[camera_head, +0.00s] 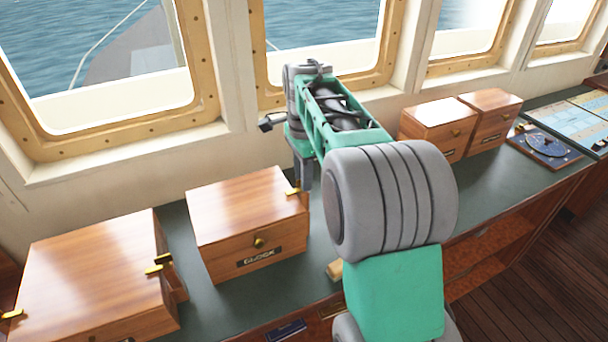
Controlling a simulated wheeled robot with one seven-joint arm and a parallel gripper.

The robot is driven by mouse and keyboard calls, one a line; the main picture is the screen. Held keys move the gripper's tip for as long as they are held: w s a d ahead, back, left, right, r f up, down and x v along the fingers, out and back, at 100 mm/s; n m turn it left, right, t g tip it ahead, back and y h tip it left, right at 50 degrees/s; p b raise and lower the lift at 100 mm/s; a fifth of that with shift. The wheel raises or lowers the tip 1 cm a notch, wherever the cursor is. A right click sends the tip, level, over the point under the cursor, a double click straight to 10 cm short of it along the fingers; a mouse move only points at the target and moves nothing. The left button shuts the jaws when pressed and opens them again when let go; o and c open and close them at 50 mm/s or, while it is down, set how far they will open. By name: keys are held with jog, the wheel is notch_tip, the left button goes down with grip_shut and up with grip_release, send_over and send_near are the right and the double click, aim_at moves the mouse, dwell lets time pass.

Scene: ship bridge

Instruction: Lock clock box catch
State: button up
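The clock box (248,222) is a closed wooden box with a dark label on its front, and it sits on the green counter left of my arm. A round brass knob (259,243) is on its front above the label. A small brass catch (292,191) shows at its right edge, by the lid seam. My gripper (304,178) points down just behind and right of this catch, close to the box's right side. The fingertips are small and partly merged; I cannot tell whether they touch the box or are open.
A larger wooden box (95,275) with brass catches stands to the left on the counter (205,300). Two smaller wooden boxes (437,127) (489,118) and a dark blue instrument panel (545,143) are at the right. The window wall (130,170) runs behind the counter.

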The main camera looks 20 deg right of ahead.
notch_tip(320, 180, up, 8)
jog(key=shift+f+b, duration=0.1)
jog(key=shift+b, duration=0.35)
jog(key=s+a+f+n+t, duration=0.2)
jog(key=s+a+f+n, duration=0.3)
jog(key=s+n, duration=0.3)
jog(key=s+a+f+n+t, duration=0.2)
jog(key=s+a+f+n, duration=0.4)
jog(key=s+n, duration=0.2)
jog(key=shift+n, duration=1.1)
jog(key=shift+s, duration=0.1)
